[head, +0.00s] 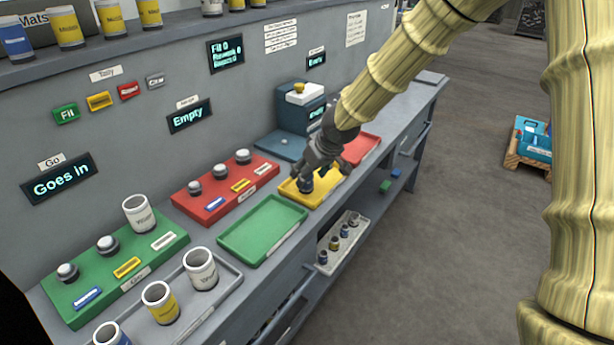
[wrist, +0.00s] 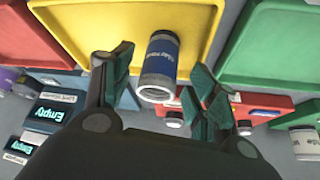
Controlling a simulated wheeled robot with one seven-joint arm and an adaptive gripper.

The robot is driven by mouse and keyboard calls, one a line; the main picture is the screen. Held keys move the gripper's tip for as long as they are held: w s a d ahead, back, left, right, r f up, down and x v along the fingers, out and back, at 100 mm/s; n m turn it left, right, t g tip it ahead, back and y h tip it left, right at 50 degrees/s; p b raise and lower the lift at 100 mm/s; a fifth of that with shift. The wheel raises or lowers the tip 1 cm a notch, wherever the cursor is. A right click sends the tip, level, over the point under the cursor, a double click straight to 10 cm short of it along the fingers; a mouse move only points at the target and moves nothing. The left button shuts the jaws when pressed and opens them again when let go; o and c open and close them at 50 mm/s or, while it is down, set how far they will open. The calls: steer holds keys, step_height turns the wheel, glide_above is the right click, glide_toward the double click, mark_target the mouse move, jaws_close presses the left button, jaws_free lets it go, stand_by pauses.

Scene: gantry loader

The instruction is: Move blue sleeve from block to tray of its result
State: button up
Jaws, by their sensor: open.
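The blue sleeve (wrist: 161,58) stands in the yellow tray (wrist: 75,22), its open pale rim facing the wrist camera. It also shows in the head view (head: 306,185), partly hidden by my gripper. My gripper (head: 312,170) is open above the yellow tray (head: 326,194). In the wrist view, its dark green-padded fingers (wrist: 160,75) are apart on either side of the sleeve, with visible gaps. The red block (head: 226,187) has several bare posts and no tall sleeve on it. The green block (head: 70,298) carries a white sleeve (head: 138,213) and bare posts.
The green tray (head: 262,229) is empty, left of the yellow one; a red tray (head: 362,149) lies to its right. A grey tray (head: 228,275) at front left holds white, yellow and blue sleeves. A lower bin (head: 341,240) holds several small parts. A blue-grey device (head: 303,110) stands behind.

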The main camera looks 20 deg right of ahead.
steer(key=v, duration=0.9)
